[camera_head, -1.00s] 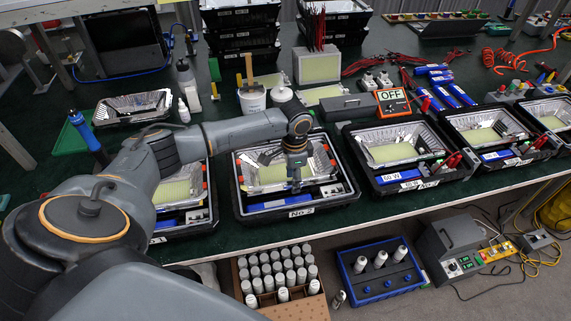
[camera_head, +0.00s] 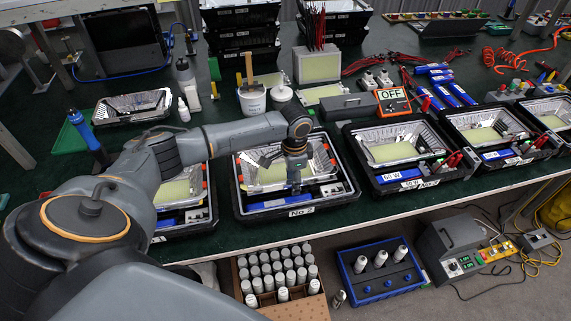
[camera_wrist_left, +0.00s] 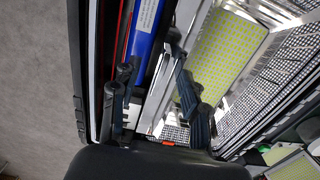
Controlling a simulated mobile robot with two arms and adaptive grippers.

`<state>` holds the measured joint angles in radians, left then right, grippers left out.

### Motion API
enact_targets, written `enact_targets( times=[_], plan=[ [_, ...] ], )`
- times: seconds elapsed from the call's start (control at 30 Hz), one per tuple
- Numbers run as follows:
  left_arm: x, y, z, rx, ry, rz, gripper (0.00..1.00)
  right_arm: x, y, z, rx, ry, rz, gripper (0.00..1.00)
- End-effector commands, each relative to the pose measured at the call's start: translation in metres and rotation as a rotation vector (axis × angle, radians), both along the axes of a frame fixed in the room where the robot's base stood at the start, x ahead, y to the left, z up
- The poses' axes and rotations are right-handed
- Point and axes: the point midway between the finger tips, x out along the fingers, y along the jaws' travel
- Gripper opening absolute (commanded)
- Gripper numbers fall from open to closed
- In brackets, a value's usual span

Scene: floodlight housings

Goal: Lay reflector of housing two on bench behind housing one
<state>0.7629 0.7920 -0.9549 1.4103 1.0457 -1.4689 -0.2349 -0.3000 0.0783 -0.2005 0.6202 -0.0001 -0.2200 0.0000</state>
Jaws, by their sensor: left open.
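Housing two (camera_head: 301,212) is a black case labelled No 2 on the green bench. Its silver reflector (camera_head: 322,160) sits in it around a yellow LED panel (camera_head: 268,173); the wrist view shows the reflector's perforated wall (camera_wrist_left: 240,110) too. My left gripper (camera_head: 294,187) points down over the reflector's near side. In the wrist view its two fingers (camera_wrist_left: 155,105) are apart, with a silver edge visible between them; I cannot tell whether they touch it. Housing one (camera_head: 187,218) stands to the left, partly hidden by my left arm. My right gripper is out of view.
White tubs (camera_head: 252,99) stand behind housing two. Another housing (camera_head: 412,184) is close at right.

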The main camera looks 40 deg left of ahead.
Motion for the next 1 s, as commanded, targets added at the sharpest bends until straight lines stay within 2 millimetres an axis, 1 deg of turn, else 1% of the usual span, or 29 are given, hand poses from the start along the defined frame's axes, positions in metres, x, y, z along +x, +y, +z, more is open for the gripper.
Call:
enact_targets(
  times=[1.0],
  plan=[
    [-0.0002,-0.0001,0.0012,-0.001,0.001,0.0,0.45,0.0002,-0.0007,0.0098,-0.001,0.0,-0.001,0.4]
  ],
)
